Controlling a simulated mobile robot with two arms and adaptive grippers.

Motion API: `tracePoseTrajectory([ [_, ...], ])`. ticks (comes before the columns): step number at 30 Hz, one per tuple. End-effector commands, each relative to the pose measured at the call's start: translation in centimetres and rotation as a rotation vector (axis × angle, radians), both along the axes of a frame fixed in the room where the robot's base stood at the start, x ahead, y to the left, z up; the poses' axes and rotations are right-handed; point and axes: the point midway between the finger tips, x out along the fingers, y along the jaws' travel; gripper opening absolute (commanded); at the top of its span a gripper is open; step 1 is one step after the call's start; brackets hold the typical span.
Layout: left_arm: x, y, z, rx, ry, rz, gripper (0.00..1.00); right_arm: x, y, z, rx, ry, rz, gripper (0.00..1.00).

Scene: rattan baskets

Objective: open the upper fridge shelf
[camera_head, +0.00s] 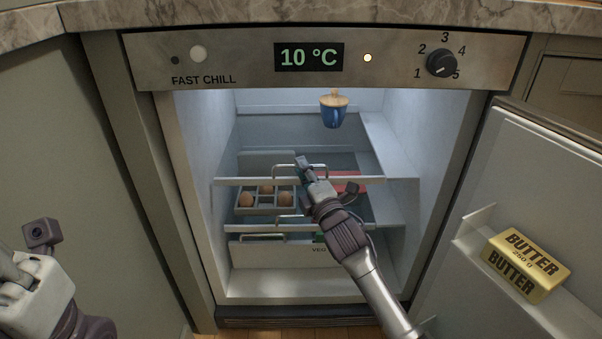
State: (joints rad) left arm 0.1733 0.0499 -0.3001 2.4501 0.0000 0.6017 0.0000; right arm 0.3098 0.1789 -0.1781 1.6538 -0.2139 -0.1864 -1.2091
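The fridge (185,140) stands open. Its upper shelf (240,181) has a pale front edge with a thin metal bar handle (284,168). My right gripper (303,164) reaches in from the lower right, with its fingertips at the middle of this handle. The fingers look close together, but their small size and the overlap hide whether they are closed on the bar. A lower shelf (248,228) with a similar handle is below, partly behind my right arm. My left gripper (14,274) is at the lower left, outside the fridge and cut off by the picture edge.
Eggs in a tray (246,209) and a red item (350,182) are behind the shelf fronts. A drawer (270,254) lies below. The open door (535,170) on the right holds butter (525,265).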

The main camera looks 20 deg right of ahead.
Motion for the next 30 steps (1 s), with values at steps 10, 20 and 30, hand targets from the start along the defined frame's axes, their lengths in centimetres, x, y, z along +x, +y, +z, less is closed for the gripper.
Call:
tracePoseTrajectory([
  [10, -0.22, -0.06, 0.29, 0.001, -0.017, 0.001, 0.00, 1.26, 0.17, 0.29, 0.001, 0.001, 0.000, 0.20],
  [20, -0.23, -0.07, 0.28, 0.001, -0.017, 0.001, 0.00, 1.22, 0.15, 0.26, 0.001, 0.000, 0.000, 0.00],
  [30, -0.23, -0.07, 0.33, 0.001, -0.017, 0.001, 0.00, 1.21, 0.15, 0.25, 0.001, 0.001, 0.000, 0.00],
])
